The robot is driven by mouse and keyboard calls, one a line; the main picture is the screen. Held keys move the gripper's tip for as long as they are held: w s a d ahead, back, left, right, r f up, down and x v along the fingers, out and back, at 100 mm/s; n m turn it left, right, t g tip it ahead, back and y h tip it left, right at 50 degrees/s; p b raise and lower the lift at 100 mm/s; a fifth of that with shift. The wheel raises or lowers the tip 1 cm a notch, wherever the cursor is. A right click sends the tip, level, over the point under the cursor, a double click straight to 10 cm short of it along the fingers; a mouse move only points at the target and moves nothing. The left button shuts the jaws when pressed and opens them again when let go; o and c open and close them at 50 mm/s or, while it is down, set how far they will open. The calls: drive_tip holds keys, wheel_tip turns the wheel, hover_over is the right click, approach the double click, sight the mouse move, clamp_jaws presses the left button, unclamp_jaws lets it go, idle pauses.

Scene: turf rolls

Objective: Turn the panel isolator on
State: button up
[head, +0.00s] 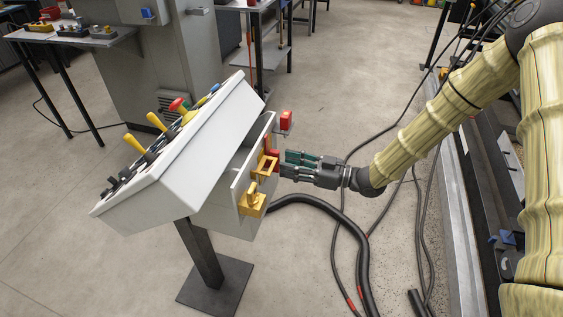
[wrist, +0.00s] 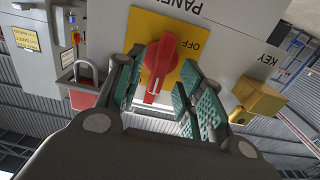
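The panel isolator is a red rotary handle (wrist: 157,68) on a yellow plate (wrist: 146,25) on a grey panel face. It lies lengthwise near upright in the wrist view, with a white mark near its lower end. "OFF" reads on the plate right of the handle; any other position label is hidden. My gripper (wrist: 160,92) is open, its green-padded fingers on either side of the handle, with visible gaps. In the head view my gripper (head: 290,164) reaches the side of the console (head: 180,150) from the right, and the red handle (head: 275,158) is partly hidden there.
A padlock (wrist: 86,72) hangs left of the plate, and a yellow box (wrist: 260,98) under "KEY" projects at right. In the head view a red block (head: 286,120) and a yellow fitting (head: 252,203) project near my gripper. Thick cables (head: 350,240) lie on the floor.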

drive_tip(key=v, duration=0.8)
drive_tip(key=shift+d, duration=0.35)
drive_tip(key=shift+s, duration=0.1)
drive_tip(key=s+d+f+m+h+p, duration=0.1)
drive_tip(key=s+f+m+h, duration=0.45)
drive_tip(key=f, duration=0.45)
drive_tip(key=s+d+f+m+h+p, duration=0.1)
drive_tip(key=s+f+m+h, duration=0.5)
drive_tip(key=f, duration=0.5)
drive_tip(key=s+d+f+m+g+h, duration=0.1)
drive_tip(key=s+d+f+g+h, duration=0.1)
drive_tip(key=s, duration=0.6)
drive_tip(key=s+d+f+m+g+h+p, duration=0.1)
drive_tip(key=s+d+f, duration=0.1)
drive_tip(key=s, duration=0.6)
drive_tip(key=s+d+f+m+g+h, duration=0.1)
drive_tip(key=s+d, duration=0.3)
drive_tip(key=s, duration=0.4)
drive_tip(key=shift+d+f+g+h, duration=0.35)
drive_tip(key=shift+f+g+h, duration=0.05)
drive_tip(key=shift+g+h, duration=0.45)
drive_tip(key=shift+a, duration=0.1)
